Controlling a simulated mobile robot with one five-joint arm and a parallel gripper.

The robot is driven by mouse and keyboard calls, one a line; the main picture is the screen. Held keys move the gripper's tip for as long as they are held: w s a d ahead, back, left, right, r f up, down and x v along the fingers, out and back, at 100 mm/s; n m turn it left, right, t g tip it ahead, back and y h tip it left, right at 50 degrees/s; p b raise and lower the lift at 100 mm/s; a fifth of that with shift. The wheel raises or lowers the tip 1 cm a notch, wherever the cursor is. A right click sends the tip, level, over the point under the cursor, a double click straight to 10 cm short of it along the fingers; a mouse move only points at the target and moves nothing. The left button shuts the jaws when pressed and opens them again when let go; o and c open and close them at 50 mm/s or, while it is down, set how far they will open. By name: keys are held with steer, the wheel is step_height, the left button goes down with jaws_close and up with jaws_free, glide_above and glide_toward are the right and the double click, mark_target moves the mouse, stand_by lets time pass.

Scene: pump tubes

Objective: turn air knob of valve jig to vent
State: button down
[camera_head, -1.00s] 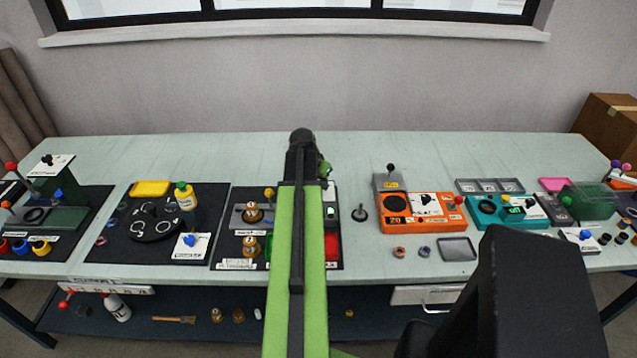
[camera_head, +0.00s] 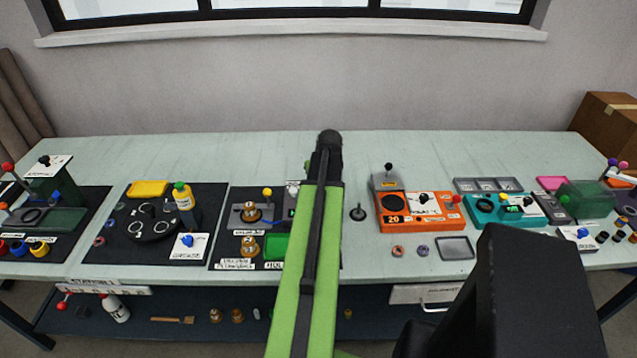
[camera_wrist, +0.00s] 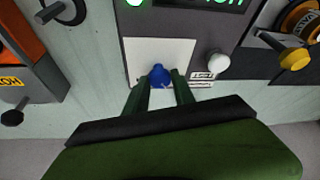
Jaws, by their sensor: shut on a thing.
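In the wrist view a blue knob (camera_wrist: 157,74) sits at the edge of a white plate (camera_wrist: 158,50) on a dark panel (camera_wrist: 190,27). The two dark green fingers of my gripper (camera_wrist: 162,84) are on either side of the knob and shut on it. The knob's label and pointer position cannot be read. In the head view my green arm covers this spot, and the gripper and blue knob are hidden behind it. I cannot tell from any readable label which knob is the air knob.
A white knob (camera_wrist: 217,62) stands close right of the gripper in the wrist view, with a yellow knob (camera_wrist: 295,58) farther right. An orange unit (camera_head: 413,211) stands right of my arm in the head view.

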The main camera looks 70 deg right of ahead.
steer(key=shift+n, duration=0.5)
steer(key=shift+s, duration=0.1)
steer(key=c, duration=1.1)
jaws_free()
steer(key=p+v, duration=1)
steer(key=v, duration=0.1)
steer(key=p+v, duration=0.6)
steer(key=shift+s+d+r, duration=0.2)
steer(key=shift+s, duration=0.1)
